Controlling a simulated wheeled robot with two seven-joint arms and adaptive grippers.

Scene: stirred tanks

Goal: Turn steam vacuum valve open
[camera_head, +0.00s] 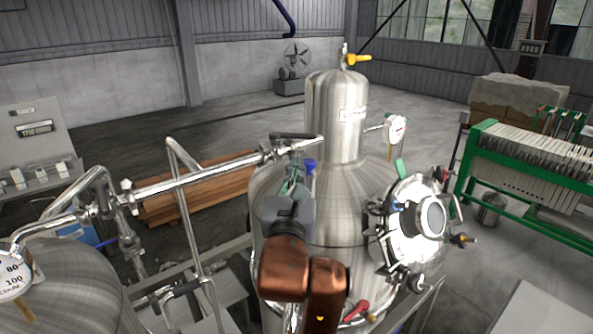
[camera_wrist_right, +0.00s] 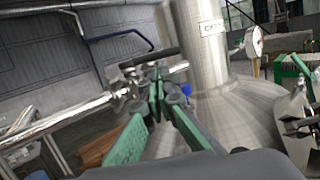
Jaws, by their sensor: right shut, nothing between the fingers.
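A valve with a black lever (camera_head: 296,136) sits at the right end of the shiny steel pipe, beside the neck of the large steel tank; I cannot read a label naming it. The lever lies roughly level and also shows in the right wrist view (camera_wrist_right: 150,57). My right gripper (camera_head: 296,163) is shut and empty, with green finger pads, just below the valve. In the right wrist view its fingertips (camera_wrist_right: 160,78) are close under the valve and lever; I cannot tell whether they touch. My arm hides part of the tank front. My left gripper is not in view.
The steel pipe (camera_head: 195,174) runs left to a second tank (camera_head: 70,290) with a gauge. The large tank (camera_head: 335,215) carries a round hatch (camera_head: 415,222), a gauge (camera_head: 395,128) and a yellow-handled valve (camera_head: 357,59) on top. A blue knob (camera_head: 309,164) is near my fingers.

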